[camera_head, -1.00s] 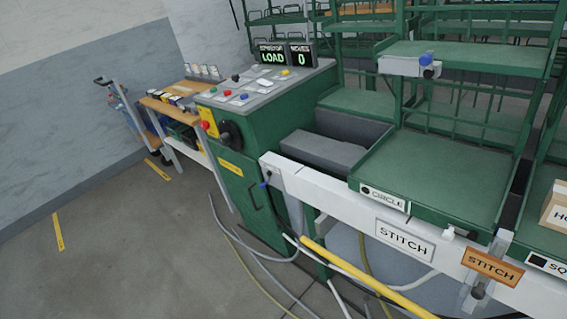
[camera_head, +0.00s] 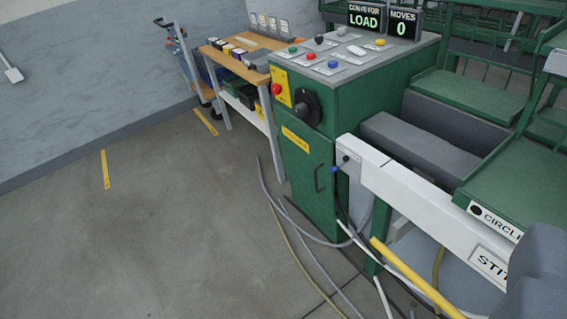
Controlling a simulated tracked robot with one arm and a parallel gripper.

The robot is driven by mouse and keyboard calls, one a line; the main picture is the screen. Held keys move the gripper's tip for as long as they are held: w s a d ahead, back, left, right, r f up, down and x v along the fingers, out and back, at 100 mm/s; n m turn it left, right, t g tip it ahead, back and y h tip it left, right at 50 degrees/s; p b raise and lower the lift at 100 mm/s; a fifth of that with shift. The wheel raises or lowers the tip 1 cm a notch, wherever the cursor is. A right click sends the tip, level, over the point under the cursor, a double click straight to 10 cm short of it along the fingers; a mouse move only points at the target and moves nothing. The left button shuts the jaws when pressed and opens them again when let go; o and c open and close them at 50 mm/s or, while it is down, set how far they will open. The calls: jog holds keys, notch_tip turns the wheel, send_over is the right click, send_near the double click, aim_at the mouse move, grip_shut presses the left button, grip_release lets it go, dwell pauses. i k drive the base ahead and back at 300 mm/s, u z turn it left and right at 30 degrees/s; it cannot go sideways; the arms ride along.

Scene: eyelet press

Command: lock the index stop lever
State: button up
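No part is labelled as the index stop lever. A small blue-knobbed lever (camera_head: 335,169) sits at the left end of the white rail (camera_head: 410,205), beside the green cabinet; it is the likeliest match, but I cannot tell whether it is locked. A grey rounded part (camera_head: 540,275) fills the lower right corner and hides part of the STITCH sign (camera_head: 489,264); it seems to be mine. My gripper's fingers are not in view.
The green control cabinet (camera_head: 312,185) has a black rotary handle (camera_head: 307,107) and a red button (camera_head: 276,89). Displays read LOAD (camera_head: 364,19) and 0 (camera_head: 403,26). Hoses (camera_head: 300,235) lie on the floor before it. Open floor (camera_head: 140,230) lies left; a wooden bench (camera_head: 238,60) stands behind.

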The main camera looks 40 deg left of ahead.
aim_at(333, 169)
jog(key=u, duration=0.7)
jog(key=k, duration=0.65)
jog(key=u, duration=0.3)
jog(key=i, duration=1.95)
jog(key=z, duration=0.4)
